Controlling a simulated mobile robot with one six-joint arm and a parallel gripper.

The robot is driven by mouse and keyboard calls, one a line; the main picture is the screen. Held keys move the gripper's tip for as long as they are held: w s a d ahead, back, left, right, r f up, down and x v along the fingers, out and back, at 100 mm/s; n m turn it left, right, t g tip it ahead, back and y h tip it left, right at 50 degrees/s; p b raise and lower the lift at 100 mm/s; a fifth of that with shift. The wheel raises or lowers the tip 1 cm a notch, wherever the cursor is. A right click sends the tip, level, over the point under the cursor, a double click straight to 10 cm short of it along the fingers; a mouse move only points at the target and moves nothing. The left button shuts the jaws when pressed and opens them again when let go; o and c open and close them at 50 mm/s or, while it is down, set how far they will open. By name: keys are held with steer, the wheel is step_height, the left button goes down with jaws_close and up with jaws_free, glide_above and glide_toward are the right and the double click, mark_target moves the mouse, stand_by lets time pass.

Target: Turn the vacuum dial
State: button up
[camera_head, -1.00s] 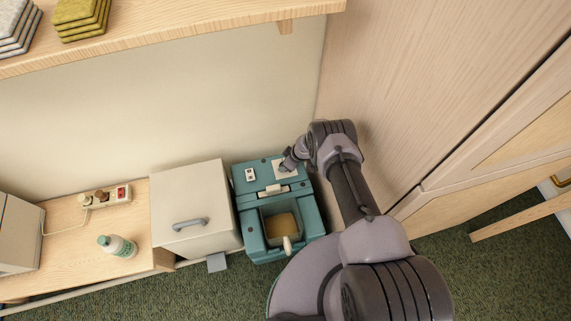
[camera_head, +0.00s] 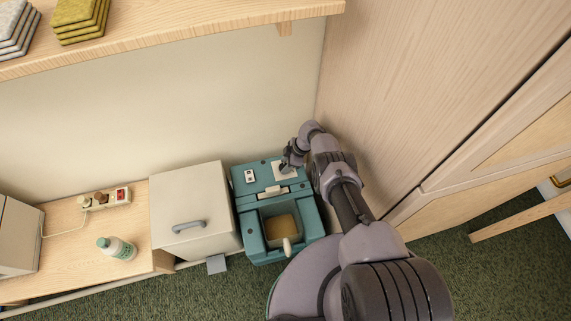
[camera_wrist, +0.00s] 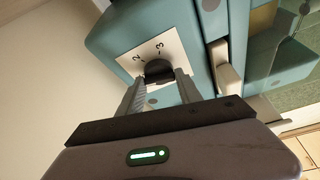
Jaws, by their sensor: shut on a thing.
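The vacuum (camera_head: 248,213) is a teal boxy machine on the floor against the wall. Its dial (camera_wrist: 158,70) is a dark round knob on a white plate (camera_wrist: 135,62) with the marks 2 and 3 showing in the wrist view. In the head view the plate (camera_head: 280,170) is at the machine's top right, partly covered by my gripper (camera_head: 287,166). In the wrist view my gripper (camera_wrist: 158,84) has its two fingers on either side of the dial, shut on it.
A white box with a grey handle (camera_head: 190,215) stands left of the vacuum. A wooden panel (camera_head: 400,90) rises close on the right of my arm. A low wooden bench (camera_head: 75,250) holds a bottle (camera_head: 117,247) and a power strip (camera_head: 107,199). A shelf (camera_head: 190,28) hangs above.

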stand_by(0.3)
steer(key=o, duration=1.4)
steer(key=shift+c, duration=0.2)
steer(key=shift+r, duration=0.25)
steer(key=r+p, duration=0.2)
steer(key=s+r+p, duration=0.1)
steer(key=r+p, duration=0.1)
steer(key=shift+r+p, duration=0.1)
steer(key=shift+p, duration=0.2)
steer(key=s+d+p, duration=0.3)
steer(key=s+p, duration=0.7)
steer(key=s, duration=0.5)
steer(key=shift+r, duration=0.15)
steer(key=shift+w, duration=0.1)
